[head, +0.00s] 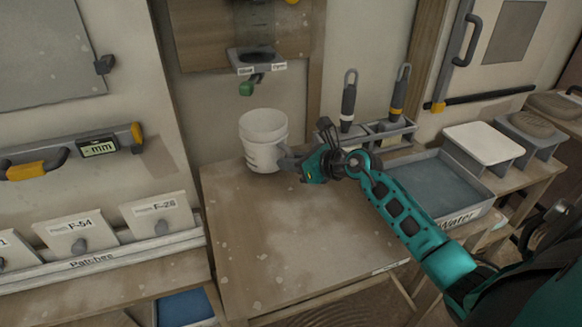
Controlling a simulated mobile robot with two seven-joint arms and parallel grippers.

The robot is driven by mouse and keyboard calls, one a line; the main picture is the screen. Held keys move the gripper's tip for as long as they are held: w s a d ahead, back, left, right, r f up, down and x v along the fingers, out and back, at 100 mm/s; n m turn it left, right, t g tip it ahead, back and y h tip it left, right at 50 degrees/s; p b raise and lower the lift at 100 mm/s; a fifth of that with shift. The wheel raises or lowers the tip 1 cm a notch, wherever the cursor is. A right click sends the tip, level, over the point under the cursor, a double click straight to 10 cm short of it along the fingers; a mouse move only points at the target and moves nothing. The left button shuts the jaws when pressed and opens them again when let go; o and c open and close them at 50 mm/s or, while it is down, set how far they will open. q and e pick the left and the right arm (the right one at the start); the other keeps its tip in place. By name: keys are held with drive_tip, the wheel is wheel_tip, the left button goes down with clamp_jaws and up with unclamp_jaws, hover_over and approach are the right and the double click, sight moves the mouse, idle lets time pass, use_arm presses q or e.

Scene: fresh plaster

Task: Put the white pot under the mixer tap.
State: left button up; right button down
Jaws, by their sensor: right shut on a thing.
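The white pot (262,127) is upright at the back edge of the brown worktable, just below the mixer tap in the picture. The mixer tap (247,87) is a small green spout under a dark mount on the wall. My right gripper (287,162) reaches in from the right and is shut on the lower right side of the pot. I cannot tell whether the pot's base touches the table or hangs a little above it. My left gripper is not in view.
The worktable (290,235) is clear in front of the pot. A tool holder (388,135) with two upright tools and a grey water tray (482,212) stand to the right. Labelled patches (158,215) line a shelf on the left.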

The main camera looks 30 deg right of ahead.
drive_tip(key=shift+w+f, duration=0.15)
drive_tip(key=shift+f, duration=0.45)
drive_tip(key=shift+w+d, duration=0.1)
drive_tip(key=c, duration=1)
unclamp_jaws()
drive_tip(key=shift+f, duration=0.1)
use_arm(q)
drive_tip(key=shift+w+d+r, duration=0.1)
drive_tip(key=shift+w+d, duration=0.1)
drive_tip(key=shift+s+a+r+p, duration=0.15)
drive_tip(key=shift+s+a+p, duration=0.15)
drive_tip(key=shift+p, duration=0.2)
use_arm(e)
drive_tip(key=v, duration=1.2)
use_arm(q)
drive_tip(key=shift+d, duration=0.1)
